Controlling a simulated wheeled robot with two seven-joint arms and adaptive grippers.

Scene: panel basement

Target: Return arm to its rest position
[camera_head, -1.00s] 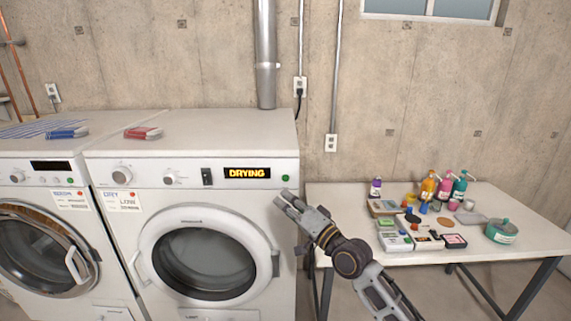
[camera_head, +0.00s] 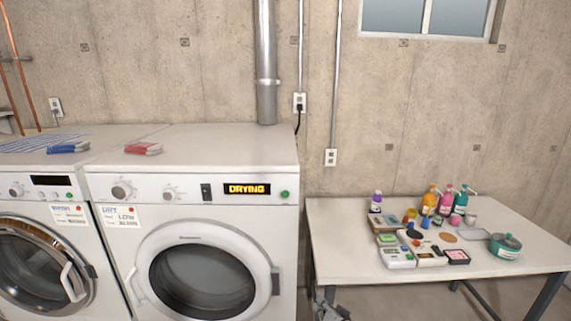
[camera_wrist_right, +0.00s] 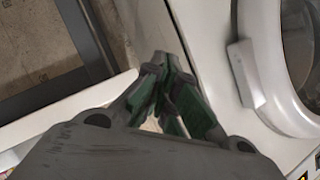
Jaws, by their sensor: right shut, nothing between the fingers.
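My right gripper shows in the right wrist view (camera_wrist_right: 168,70), its dark fingers with green inner pads together at the tips and nothing held. In the head view only a small part of my right gripper (camera_head: 328,311) shows at the bottom edge, between the dryer and the table. The rest of that arm is out of the picture. The dryer (camera_head: 225,217) has its round door closed, and its display (camera_head: 247,189) reads DRYING. My left gripper is not in view.
A white table (camera_head: 345,263) stands right of the dryer, bearing bottles, small boxes and a green round container (camera_head: 505,246). A washer (camera_head: 45,262) stands left of the dryer. A blue item (camera_head: 68,147) and a red item (camera_head: 143,148) lie on top of the machines.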

